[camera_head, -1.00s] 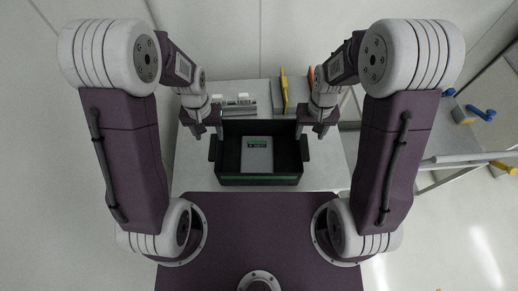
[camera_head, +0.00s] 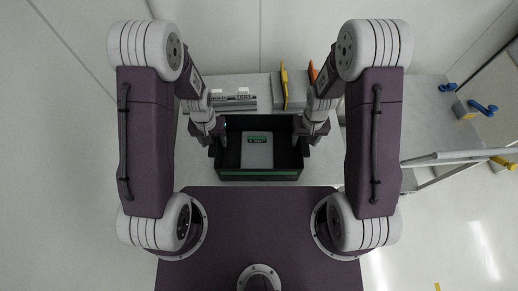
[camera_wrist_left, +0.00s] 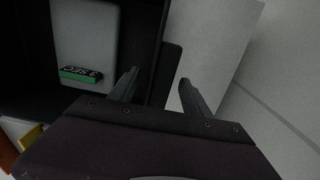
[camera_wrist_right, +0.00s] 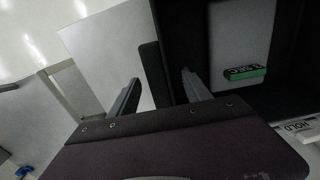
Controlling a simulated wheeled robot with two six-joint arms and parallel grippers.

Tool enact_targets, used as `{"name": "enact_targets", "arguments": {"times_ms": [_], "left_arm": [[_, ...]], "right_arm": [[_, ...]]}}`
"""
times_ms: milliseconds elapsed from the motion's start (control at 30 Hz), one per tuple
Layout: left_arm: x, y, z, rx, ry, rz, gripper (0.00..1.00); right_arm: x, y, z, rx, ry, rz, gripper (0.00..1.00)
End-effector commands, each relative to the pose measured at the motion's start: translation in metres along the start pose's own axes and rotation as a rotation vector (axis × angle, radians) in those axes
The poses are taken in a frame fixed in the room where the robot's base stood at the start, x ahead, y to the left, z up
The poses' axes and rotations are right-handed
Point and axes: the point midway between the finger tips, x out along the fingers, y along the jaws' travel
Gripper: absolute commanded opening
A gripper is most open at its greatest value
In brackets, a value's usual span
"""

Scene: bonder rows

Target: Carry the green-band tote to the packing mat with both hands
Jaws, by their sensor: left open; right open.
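The green-band tote (camera_head: 259,174) is a black open box with a green stripe on its near wall. It stands on the light table in front of my body. A grey panel with a green-labelled piece (camera_head: 257,150) lies inside it. My left gripper (camera_head: 215,140) is at the tote's left side and my right gripper (camera_head: 307,138) at its right side. In the left wrist view my open fingers (camera_wrist_left: 157,85) stand either side of the tote's wall or handle. In the right wrist view my open fingers (camera_wrist_right: 160,90) do likewise. I cannot tell whether they touch it. I cannot make out the packing mat.
A grey device with white labels (camera_head: 232,100) stands behind the tote at left. A yellow upright piece (camera_head: 284,82) and an orange one (camera_head: 312,72) are at the back. A side table (camera_head: 425,115) with blue pieces (camera_head: 483,107) and a rail (camera_head: 455,156) is at right.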

Motion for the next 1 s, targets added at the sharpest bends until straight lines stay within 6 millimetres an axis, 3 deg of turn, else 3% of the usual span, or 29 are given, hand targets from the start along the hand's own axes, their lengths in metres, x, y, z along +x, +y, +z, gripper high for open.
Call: {"name": "enact_targets", "arguments": {"times_ms": [133,167,333,367,1000], "left_arm": [[-0.0002,0.0000,-0.0002,0.000,0.000,0.000,0.56],[-0.0002,0.0000,-0.0002,0.000,0.000,0.000,0.51],[-0.0004,0.0000,-0.0002,0.000,0.001,0.000,0.04],[-0.0004,0.0000,-0.0002,0.000,0.001,0.000,0.00],[-0.0007,-0.0001,-0.0003,0.000,0.001,0.000,0.00]], "right_arm": [[-0.0001,0.0000,-0.0001,0.000,0.000,0.000,0.56],[-0.0002,0.0000,-0.0001,0.000,0.000,0.000,0.51],[-0.0003,0.0000,0.0000,0.000,0.000,0.000,0.04],[-0.0003,0.0000,0.0000,0.000,0.000,0.000,0.00],[-0.0006,0.0001,-0.0001,0.000,0.000,0.000,0.00]]}}
